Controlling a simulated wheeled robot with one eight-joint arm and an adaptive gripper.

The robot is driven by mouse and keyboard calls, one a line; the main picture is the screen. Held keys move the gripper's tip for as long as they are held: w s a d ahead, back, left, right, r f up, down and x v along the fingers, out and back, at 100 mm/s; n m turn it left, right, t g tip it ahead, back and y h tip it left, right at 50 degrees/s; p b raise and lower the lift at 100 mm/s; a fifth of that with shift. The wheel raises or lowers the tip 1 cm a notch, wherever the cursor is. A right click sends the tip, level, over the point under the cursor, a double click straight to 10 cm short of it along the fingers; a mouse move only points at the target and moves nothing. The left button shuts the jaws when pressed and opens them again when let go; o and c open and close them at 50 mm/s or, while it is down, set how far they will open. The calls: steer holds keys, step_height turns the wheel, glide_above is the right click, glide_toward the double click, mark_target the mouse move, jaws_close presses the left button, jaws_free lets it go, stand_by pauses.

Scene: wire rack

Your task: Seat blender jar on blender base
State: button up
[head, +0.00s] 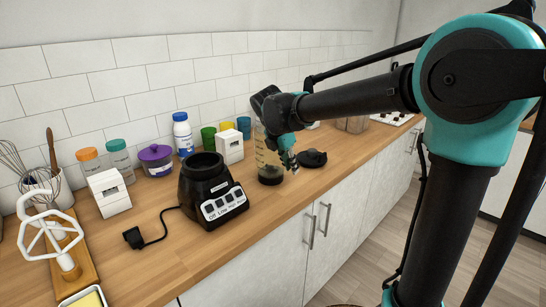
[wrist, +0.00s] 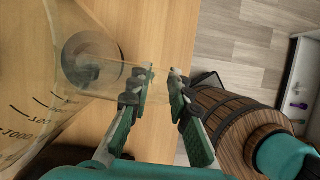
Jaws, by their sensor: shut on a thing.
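The black blender base (head: 208,190) stands on the wooden counter, with its buttons facing the front and its round top socket open and empty. The clear blender jar (head: 268,158), with a dark bottom, is upright to its right, apart from the base. I cannot tell whether the jar touches the counter. My gripper (head: 289,158) is at the jar's right side. In the wrist view the jar (wrist: 48,95) fills the left, with measuring marks on its wall. My gripper (wrist: 162,75) is shut on the jar's clear handle side; the exact contact is hard to see.
A black lid (head: 312,158) lies just right of the jar. White boxes (head: 110,193) (head: 230,147), jars, a bottle (head: 182,134) and cups stand behind. The plug and cord (head: 134,237) lie left of the base. The counter's front edge is close.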

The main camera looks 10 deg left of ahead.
jaws_close()
steer(key=shift+r, duration=3.5)
steer(key=shift+a+r, duration=0.1)
